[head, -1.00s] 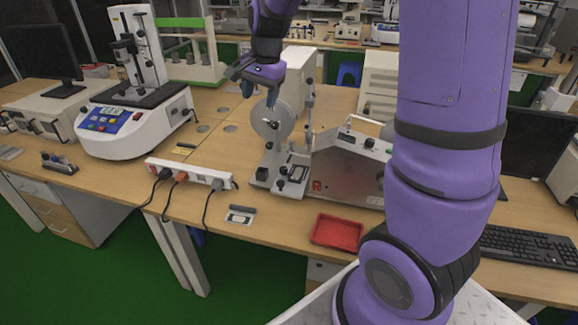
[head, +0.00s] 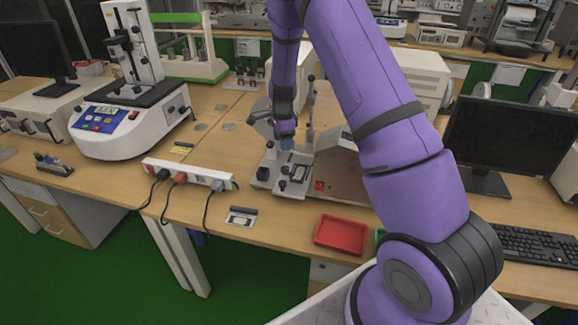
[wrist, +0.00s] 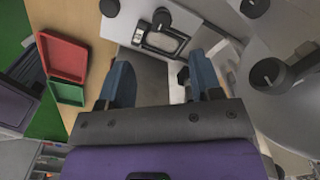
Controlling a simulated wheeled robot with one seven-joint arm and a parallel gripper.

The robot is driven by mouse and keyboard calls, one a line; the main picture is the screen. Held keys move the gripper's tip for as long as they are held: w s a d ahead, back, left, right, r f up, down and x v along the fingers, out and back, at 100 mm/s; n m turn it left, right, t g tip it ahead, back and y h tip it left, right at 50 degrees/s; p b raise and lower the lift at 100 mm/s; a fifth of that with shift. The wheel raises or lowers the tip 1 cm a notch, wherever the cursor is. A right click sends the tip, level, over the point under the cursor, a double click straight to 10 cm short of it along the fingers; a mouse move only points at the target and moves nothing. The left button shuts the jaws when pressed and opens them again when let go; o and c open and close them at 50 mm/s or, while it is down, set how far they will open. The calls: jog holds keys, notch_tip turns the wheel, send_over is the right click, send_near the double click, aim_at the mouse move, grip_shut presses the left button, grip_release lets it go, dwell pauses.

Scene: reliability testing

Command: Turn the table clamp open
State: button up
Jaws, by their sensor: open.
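The testing device (head: 268,182) stands on the wooden table, a grey metal base with black knobs and a small rectangular black-framed clamp (head: 299,173). In the wrist view that clamp (wrist: 163,38) lies at the top middle, with a black knob (wrist: 161,20) beside it. My gripper (head: 287,138) points down above the device's base, behind the clamp. Its two blue fingers are apart with nothing between them, and in the wrist view the gripper (wrist: 162,80) sits below the clamp frame. I cannot tell which knob turns the clamp. My arm covers part of the device's housing.
A red tray (head: 341,235) lies at the front table edge, right of a small plate (head: 241,216). A white power strip (head: 190,173) with cables lies left of the device. A monitor (head: 513,135) and keyboard (head: 540,250) stand to the right. A white tester (head: 135,125) stands left.

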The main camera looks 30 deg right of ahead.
aim_at(285, 168)
jog(key=f, duration=1.2)
jog(key=shift+w+d+f, duration=0.1)
jog(key=shift+d, duration=0.25)
jog(key=c, duration=0.9)
